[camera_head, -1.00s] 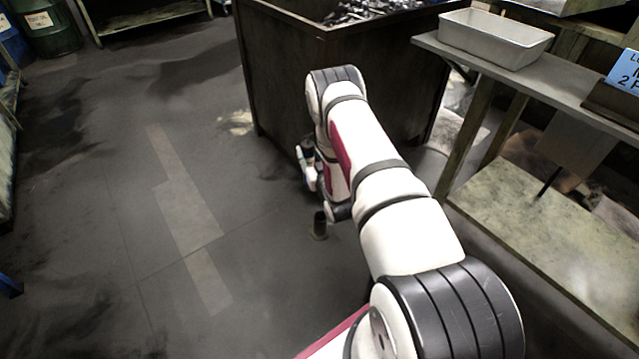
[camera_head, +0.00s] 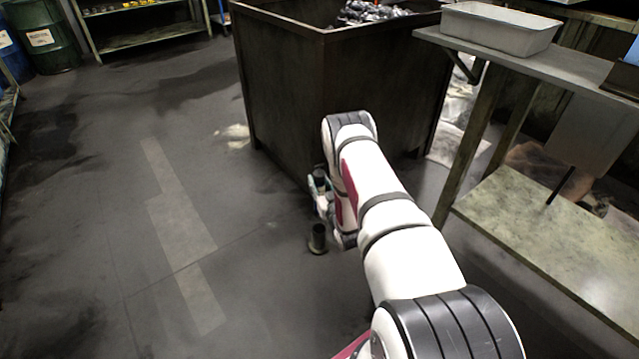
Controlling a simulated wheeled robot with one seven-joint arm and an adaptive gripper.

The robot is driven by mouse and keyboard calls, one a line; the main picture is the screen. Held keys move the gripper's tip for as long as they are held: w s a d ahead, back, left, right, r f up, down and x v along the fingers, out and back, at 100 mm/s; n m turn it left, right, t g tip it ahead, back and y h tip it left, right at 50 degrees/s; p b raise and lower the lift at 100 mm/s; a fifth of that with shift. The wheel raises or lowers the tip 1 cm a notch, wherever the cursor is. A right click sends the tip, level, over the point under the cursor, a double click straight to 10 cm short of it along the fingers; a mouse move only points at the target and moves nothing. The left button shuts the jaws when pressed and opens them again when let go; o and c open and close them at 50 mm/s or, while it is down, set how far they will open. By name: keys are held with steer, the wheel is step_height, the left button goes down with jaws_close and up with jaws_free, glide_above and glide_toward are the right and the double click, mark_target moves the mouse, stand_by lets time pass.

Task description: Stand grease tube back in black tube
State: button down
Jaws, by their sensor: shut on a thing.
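The black tube (camera_head: 317,240) stands upright on the floor, open end up, just left of my arm's far end. My gripper (camera_head: 323,198) is small in view and partly hidden behind my own arm. It is shut on the grease tube (camera_head: 319,178), which shows a dark upper end and a pale, bluish part below. The grease tube looks roughly upright and appears above and beyond the black tube in the picture, apart from it. Its lower end and the finger contact are too small to make out.
A large dark metal bin (camera_head: 290,90) with metal parts in it stands just behind my gripper. A workbench (camera_head: 560,66) with a grey tray (camera_head: 500,30) and a lower shelf (camera_head: 560,235) is to the right. The floor to the left is clear.

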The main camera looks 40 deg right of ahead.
mark_target(321, 195)
steer(key=shift+f+b, duration=1.45)
steer(key=shift+f, duration=0.75)
